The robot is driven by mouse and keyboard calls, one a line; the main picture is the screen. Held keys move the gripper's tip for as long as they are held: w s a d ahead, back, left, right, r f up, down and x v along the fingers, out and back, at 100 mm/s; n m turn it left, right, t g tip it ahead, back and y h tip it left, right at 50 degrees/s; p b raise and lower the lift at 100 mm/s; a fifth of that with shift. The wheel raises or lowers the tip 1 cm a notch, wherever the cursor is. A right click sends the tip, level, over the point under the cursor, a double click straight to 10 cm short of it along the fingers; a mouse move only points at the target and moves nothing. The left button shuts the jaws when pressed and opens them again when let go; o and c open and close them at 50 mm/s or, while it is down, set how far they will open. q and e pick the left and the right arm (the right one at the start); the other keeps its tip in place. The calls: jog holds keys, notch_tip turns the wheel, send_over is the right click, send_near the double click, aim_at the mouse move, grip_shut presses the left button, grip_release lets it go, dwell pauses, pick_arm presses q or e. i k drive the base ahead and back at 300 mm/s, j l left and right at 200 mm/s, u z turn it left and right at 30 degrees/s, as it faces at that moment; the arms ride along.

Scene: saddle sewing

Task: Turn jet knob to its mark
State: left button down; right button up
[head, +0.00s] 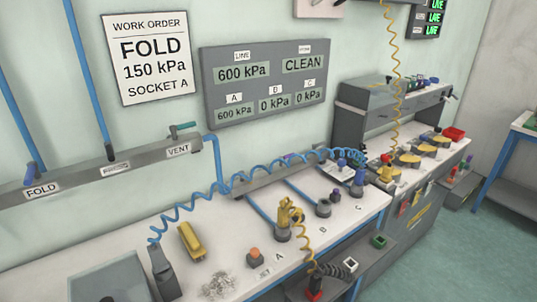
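The jet knob (255,254) is a small orange-topped knob on a grey base. It stands on the white bench top (335,237), just behind the JET label (264,272). Its mark and the direction it points are too small to make out. Neither of my grippers shows in the head view, and nothing touches the knob. A display panel (264,83) reads LINE 600 kPa, A 600 kPa, B and C 0 kPa, and CLEAN. A work order sheet (150,58) reads FOLD 150 kPa SOCKET A.
A yellow fitting (286,213) sits in a socket right of the knob, with a coiled yellow hose (303,240) beside it.

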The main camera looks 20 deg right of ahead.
aim_at(341, 163)
jog(key=z, duration=1.2)
jog(key=l, duration=0.2)
jog(key=i+u, duration=0.05)
